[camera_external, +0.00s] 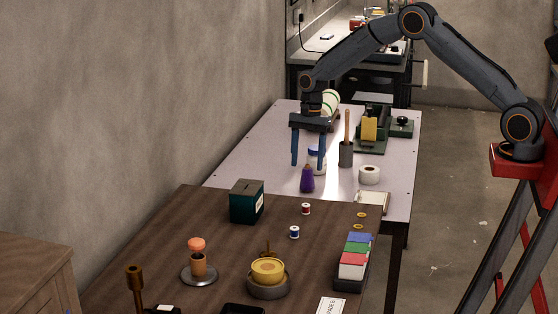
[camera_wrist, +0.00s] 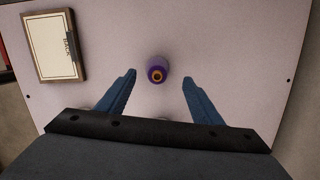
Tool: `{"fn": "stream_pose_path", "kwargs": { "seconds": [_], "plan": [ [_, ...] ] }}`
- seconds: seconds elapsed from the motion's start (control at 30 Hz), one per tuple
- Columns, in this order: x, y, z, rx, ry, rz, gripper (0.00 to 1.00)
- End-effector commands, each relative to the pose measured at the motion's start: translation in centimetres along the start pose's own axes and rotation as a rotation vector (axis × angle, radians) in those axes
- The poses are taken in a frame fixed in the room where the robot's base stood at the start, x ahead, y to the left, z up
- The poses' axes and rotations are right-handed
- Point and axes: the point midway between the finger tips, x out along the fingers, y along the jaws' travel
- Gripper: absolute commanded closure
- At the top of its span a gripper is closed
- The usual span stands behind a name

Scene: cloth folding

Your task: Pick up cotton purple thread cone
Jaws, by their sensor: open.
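The purple thread cone (camera_external: 307,180) stands upright on the pale table, near its front edge. In the wrist view the purple cone (camera_wrist: 157,70) shows from above, with an orange-brown top opening. My gripper (camera_external: 308,166) is open, its blue fingers pointing down above the table around the cone's upper area. In the wrist view my gripper (camera_wrist: 158,78) has its fingers wide apart, one to each side of the cone, with the cone slightly beyond the tips. Neither finger touches it there.
A white container (camera_external: 318,162) stands close behind the cone. A dark cup with a wooden stick (camera_external: 346,153) and a white tape roll (camera_external: 369,175) stand to the right. A brown table (camera_external: 215,206) with several items is in front.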

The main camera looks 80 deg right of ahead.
Motion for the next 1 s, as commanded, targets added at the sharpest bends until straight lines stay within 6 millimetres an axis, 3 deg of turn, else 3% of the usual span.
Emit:
{"fn": "stream_pose_path", "kwargs": {
  "seconds": [0.5,0.77,1.0],
  "plan": [
    [5.9,0.6,0.7,-0.002,0.0,0.002,0.4],
    [6.2,0.5,0.7,-0.003,0.0,0.0,0.4],
    [6.2,0.5,0.6,-0.003,0.0,0.0,0.77]
  ]
}}
